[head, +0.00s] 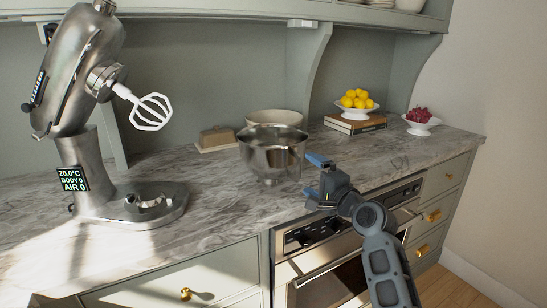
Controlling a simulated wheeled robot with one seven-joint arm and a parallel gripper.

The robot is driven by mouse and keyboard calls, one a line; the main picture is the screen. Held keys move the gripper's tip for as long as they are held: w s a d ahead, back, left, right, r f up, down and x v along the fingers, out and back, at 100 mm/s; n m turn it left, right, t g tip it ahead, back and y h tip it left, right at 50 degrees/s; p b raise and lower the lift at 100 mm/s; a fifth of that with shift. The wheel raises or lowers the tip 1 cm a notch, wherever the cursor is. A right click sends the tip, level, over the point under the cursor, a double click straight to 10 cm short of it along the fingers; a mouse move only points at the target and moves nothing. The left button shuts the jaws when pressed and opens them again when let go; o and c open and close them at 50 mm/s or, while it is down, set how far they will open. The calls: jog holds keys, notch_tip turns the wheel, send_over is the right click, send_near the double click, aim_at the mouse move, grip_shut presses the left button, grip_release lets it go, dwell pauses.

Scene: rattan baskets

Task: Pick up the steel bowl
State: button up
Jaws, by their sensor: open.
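The steel bowl (270,157) is a shiny, deep metal bowl standing upright on the marble counter, near the middle of the head view. My gripper (312,181) is just right of the bowl and nearer the counter's front edge. Its blue-tipped fingers point left toward the bowl. The gripper is open and holds nothing that I can see. A small gap seems to separate the fingers from the bowl, though the exact depth is hard to tell.
A stand mixer (85,120) fills the left. Lemons (357,99) in a dish on books (354,124) and a red fruit bowl (421,125) stand right. An oven (330,240) lies below.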

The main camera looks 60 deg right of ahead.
aim_at(276, 160)
jog(key=shift+p+x, duration=0.6)
jog(key=shift+x, duration=2.05)
jog(key=shift+w+a, duration=0.1)
jog(key=shift+a, duration=0.05)
jog(key=c, duration=0.9)
jog(key=shift+r, duration=0.15)
